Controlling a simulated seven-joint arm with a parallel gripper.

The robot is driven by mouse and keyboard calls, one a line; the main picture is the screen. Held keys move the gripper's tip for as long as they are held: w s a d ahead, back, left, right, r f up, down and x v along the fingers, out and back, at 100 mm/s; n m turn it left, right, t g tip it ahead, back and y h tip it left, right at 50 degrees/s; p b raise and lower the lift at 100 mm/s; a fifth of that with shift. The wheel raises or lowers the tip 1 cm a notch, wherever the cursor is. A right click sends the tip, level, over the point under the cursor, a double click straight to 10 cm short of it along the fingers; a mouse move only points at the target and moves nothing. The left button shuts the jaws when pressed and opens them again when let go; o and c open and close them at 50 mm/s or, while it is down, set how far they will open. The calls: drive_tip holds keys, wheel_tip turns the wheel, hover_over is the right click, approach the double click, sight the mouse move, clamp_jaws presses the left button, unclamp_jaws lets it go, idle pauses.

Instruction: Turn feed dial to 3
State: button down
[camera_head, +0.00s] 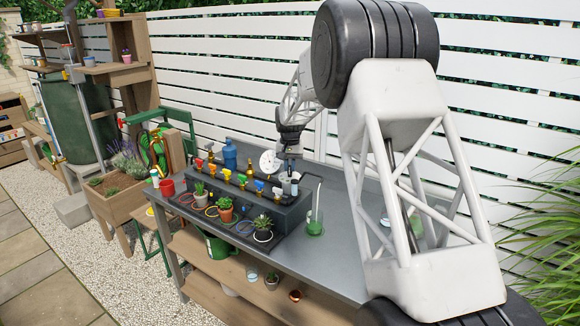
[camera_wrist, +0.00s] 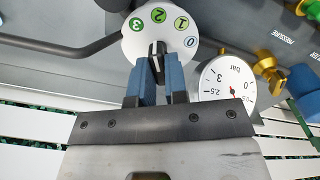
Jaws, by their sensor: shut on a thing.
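The feed dial (camera_wrist: 130,48) is a pale round disc with numbers 0 to 3 in small circles near its upper edge in the wrist view. A black knob (camera_wrist: 157,47) with a white pointer line stands at its middle. The line points up, roughly toward the 2. My gripper (camera_wrist: 160,72) has its two blue fingers shut on the knob, one on each side. In the head view my gripper (camera_head: 290,168) is at the right end of the dark console; the dial there is too small to read.
A pressure gauge (camera_wrist: 222,82) marked bar sits close beside the dial, with brass fittings near it. The dark console (camera_head: 285,215) carries several coloured valves. Potted plants (camera_head: 225,208) stand in front. The grey tabletop (camera_head: 335,260) is mostly clear.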

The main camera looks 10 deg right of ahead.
drive_tip(key=n, duration=0.6)
drive_tip(key=shift+r, duration=0.1)
idle(0.4)
drive_tip(key=c, duration=1.1)
unclamp_jaws()
drive_tip(key=shift+c, duration=0.2)
drive_tip(key=shift+r, duration=3.85)
